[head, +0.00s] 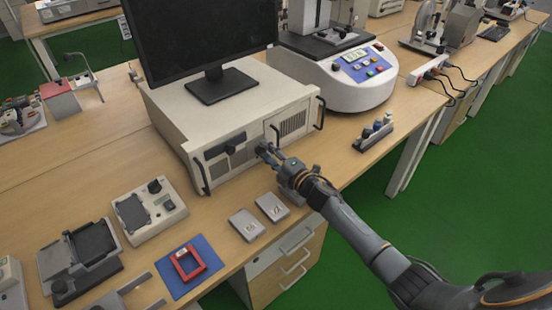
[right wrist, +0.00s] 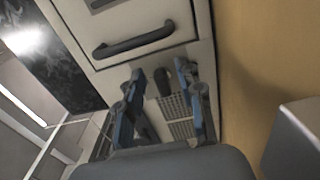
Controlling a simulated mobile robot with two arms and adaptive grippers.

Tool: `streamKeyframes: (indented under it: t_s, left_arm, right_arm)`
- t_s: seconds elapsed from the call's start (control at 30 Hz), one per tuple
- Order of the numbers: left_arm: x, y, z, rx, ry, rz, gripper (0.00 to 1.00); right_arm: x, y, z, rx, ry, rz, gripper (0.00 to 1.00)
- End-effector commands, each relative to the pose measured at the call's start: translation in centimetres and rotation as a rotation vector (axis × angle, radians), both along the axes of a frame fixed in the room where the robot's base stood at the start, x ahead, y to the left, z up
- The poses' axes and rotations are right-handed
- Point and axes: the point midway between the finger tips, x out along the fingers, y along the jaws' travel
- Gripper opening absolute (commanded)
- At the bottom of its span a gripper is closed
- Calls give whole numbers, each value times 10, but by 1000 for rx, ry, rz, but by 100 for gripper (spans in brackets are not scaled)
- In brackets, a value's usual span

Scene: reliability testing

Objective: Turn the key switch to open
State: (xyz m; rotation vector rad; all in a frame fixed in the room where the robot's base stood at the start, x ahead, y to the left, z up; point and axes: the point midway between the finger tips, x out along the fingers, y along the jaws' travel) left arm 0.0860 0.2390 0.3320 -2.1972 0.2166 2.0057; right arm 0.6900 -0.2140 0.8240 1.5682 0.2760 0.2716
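The beige computer case (head: 170,115) stands on the wooden table with a monitor on top. My right gripper (head: 262,150) is at its front panel, near the middle, and covers part of it. In the right wrist view, the two blue-grey fingers (right wrist: 160,76) are apart. A dark knob-like piece (right wrist: 163,82), which may be the key switch, shows between the fingertips on the panel, with a visible gap to each finger. A key's shape or its turned angle cannot be made out. My left gripper is not in view.
Black handles flank the case front; one handle (right wrist: 135,40) shows close to the fingers. Two small grey boxes (head: 246,224) lie before the case. A control box (head: 150,210) and a blue mat (head: 205,281) with a red frame sit to the left. A white machine (head: 345,92) stands right.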

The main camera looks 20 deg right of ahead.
Motion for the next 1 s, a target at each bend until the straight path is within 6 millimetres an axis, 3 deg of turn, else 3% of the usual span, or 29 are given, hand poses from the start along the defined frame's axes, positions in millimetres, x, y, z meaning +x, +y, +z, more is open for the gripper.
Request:
streamKeyframes:
  t_s: [0.6,1.0]
  left_arm:
    - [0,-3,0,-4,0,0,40]
    - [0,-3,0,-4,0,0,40]
  right_arm:
    - [-99,-36,-2,1,4,0,37]
    - [-110,-40,-1,1,1,-1,37]
